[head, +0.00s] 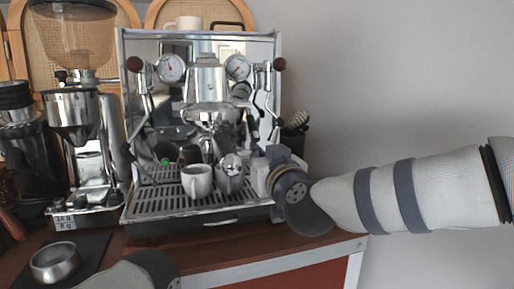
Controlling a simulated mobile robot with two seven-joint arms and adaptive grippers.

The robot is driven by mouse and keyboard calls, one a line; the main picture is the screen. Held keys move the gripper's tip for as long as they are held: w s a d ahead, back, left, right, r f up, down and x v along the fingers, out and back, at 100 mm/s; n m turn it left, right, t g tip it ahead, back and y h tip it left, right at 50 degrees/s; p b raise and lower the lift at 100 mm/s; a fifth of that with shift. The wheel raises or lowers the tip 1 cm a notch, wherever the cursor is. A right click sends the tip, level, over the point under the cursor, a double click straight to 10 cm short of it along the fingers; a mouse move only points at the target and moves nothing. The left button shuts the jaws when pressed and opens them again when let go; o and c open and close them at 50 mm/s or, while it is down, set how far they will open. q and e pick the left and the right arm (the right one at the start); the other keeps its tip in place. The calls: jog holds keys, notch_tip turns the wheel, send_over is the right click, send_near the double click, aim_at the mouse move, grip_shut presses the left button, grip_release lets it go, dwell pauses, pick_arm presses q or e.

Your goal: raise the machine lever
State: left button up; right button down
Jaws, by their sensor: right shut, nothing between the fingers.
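The chrome espresso machine (260,48) stands upright at the back of the cart. Its group head (205,85) is in the middle, with a small lever (240,92) on its right side that is partly lost among reflections. My right gripper (238,168) is shut and empty. It is in front of the right half of the machine, below the lever and close over the drip tray (165,205). It overlaps the small cups there, and I cannot tell whether it touches them. My left arm shows only as a link at the bottom edge; its gripper is out of view.
A white cup (197,181) stands on the drip tray. Brown-knobbed side handles (134,64) flank the machine front. A coffee grinder (75,110) stands to the left. A metal bowl (55,262) lies at the front left.

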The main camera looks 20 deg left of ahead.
jog(key=shift+r+p, duration=0.75)
jog(key=shift+r, duration=1.25)
jog(key=shift+r+p, duration=0.65)
jog(key=shift+r, duration=1.2)
jog(key=shift+f, duration=0.15)
jog(key=a+p+v, duration=0.1)
jog(key=p+v, duration=0.1)
jog(key=v, duration=0.1)
pick_arm(q)
jog(key=w+r+t, duration=0.2)
jog(key=w+r, duration=0.3)
jog(key=shift+w+b, duration=0.2)
jog(key=shift+b, duration=0.15)
pick_arm(e)
send_near(259, 137)
jog(key=shift+w+a+r, duration=0.1)
jog(key=shift+a+r, duration=0.8)
jog(key=shift+r, duration=0.2)
